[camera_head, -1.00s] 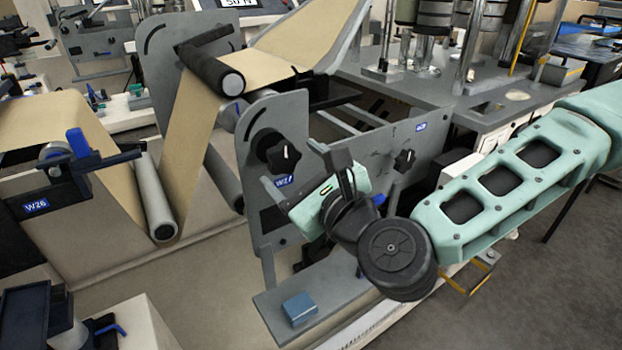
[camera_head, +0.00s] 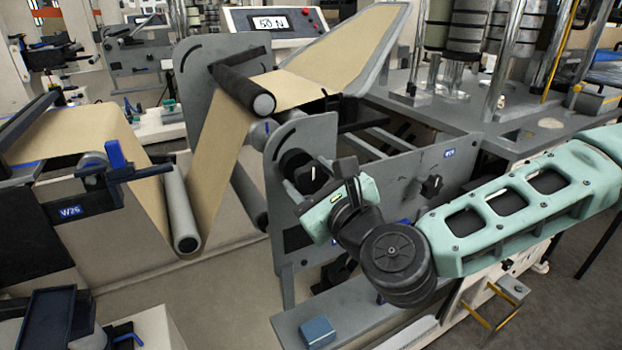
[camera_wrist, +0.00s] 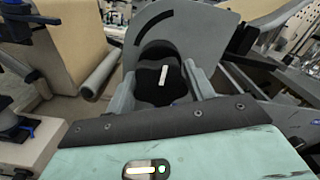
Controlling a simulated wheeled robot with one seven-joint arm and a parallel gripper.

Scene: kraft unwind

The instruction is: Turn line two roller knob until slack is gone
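The black roller knob with a white pointer mark (camera_head: 311,176) sits on the grey side plate (camera_head: 345,140). In the wrist view the lobed knob (camera_wrist: 158,88) lies between my two grey fingers, its white mark tilted slightly right of upright. My gripper (camera_head: 318,182) is open, one finger on each side of the knob; contact cannot be made out. The brown kraft web (camera_head: 222,165) drops in a deep loop under a low grey roller (camera_head: 180,210) and rises over a black roller (camera_head: 243,88).
A second black knob (camera_head: 431,186) is farther right on the plate. A display reading 50 N (camera_head: 272,22) stands behind. A blue block (camera_head: 318,331) lies on the grey ledge below my gripper. A W26 bracket (camera_head: 100,185) is at left. Metal posts stand at back right.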

